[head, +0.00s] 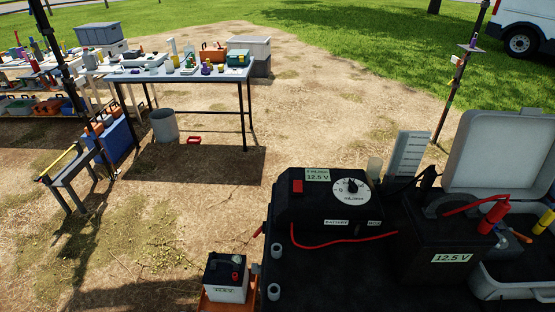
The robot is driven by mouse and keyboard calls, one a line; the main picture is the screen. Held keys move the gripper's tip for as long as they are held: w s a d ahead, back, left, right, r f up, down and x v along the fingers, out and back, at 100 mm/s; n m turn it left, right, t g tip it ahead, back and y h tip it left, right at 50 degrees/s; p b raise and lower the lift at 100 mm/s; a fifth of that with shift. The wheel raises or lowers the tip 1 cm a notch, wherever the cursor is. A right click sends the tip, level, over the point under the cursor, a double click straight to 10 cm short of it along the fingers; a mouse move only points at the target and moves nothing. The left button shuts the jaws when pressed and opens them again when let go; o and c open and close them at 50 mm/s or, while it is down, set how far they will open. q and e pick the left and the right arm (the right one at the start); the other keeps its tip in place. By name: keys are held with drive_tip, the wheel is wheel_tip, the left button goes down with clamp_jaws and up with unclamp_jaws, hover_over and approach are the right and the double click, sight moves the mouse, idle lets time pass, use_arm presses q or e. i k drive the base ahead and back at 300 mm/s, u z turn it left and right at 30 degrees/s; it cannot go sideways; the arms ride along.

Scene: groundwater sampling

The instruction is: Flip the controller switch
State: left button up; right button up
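The controller (325,207) is a black box on a black case at the right front of the head view. A red switch (297,186) sits at the left of its face. I cannot tell which way the switch is set. Next to it are a 12.5 V label (317,176) and a white round dial (350,191) with a dark knob. A red cable (340,242) runs from the controller towards a black battery (445,250) marked 12.5 V. Neither of my grippers shows in this view.
An open grey case (500,150) stands at the right, beside the battery. A smaller black-and-white battery (226,278) stands low, left of the black case (330,285). A table (190,78) with sampling gear stands farther back on the left.

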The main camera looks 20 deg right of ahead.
sight(297, 186)
drive_tip(key=k, duration=0.5)
drive_tip(key=u, duration=1.3)
drive_tip(key=i, duration=1.05)
drive_tip(key=z, duration=1.8)
